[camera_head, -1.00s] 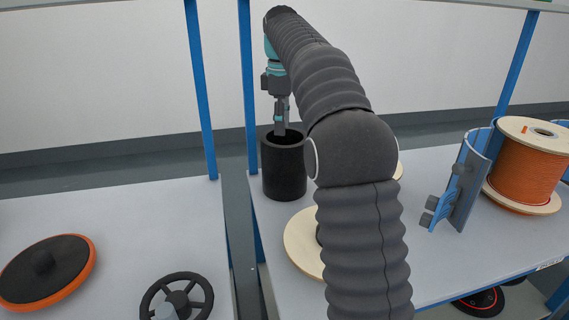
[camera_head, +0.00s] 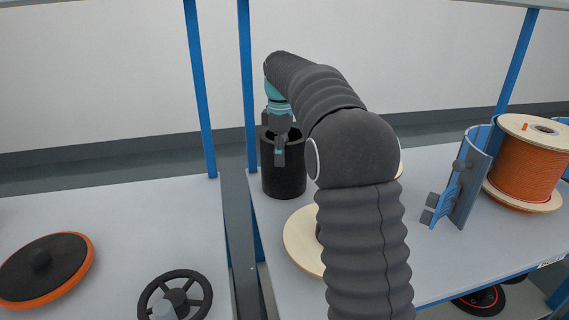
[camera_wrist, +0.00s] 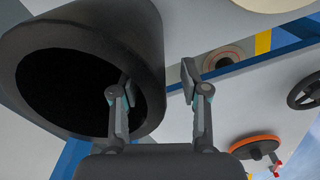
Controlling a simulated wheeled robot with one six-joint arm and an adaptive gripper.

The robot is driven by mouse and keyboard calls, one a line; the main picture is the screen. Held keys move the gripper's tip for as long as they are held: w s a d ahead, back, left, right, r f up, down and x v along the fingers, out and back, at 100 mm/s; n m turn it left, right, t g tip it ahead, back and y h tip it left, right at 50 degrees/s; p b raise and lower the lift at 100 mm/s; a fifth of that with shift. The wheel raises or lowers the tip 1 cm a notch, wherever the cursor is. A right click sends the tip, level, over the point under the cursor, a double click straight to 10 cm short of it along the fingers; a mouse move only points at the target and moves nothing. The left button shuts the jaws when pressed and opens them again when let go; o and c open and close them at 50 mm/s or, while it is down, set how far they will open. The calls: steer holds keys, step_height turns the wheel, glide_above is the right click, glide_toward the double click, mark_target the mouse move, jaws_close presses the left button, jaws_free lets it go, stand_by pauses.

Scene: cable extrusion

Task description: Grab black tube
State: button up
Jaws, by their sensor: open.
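The black tube (camera_head: 284,184) is a thick, hollow black cylinder standing upright on the right-hand table in the head view, beside the table's left edge. In the wrist view it fills the left side (camera_wrist: 138,38), its dark round opening facing the camera. My gripper (camera_head: 281,152) is open at the tube's rim, pointing down. One finger shows in front of the outer wall; the other is hidden in the head view. In the wrist view my gripper (camera_wrist: 158,84) has its left finger over the opening and its right finger outside, with the wall between them. Contact cannot be told.
A pale wooden disc (camera_head: 299,243) lies partly behind my arm. An orange cable spool (camera_head: 528,165) and a blue curved bracket (camera_head: 468,180) stand at the right. The left table holds an orange-rimmed disc (camera_head: 42,268) and a black handwheel (camera_head: 176,296). Blue posts (camera_head: 246,80) rise behind.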

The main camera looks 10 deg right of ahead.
steer(key=shift+w+d+f, duration=0.1)
steer(key=shift+f, duration=1.85)
jaws_close()
steer(key=shift+r, duration=0.15)
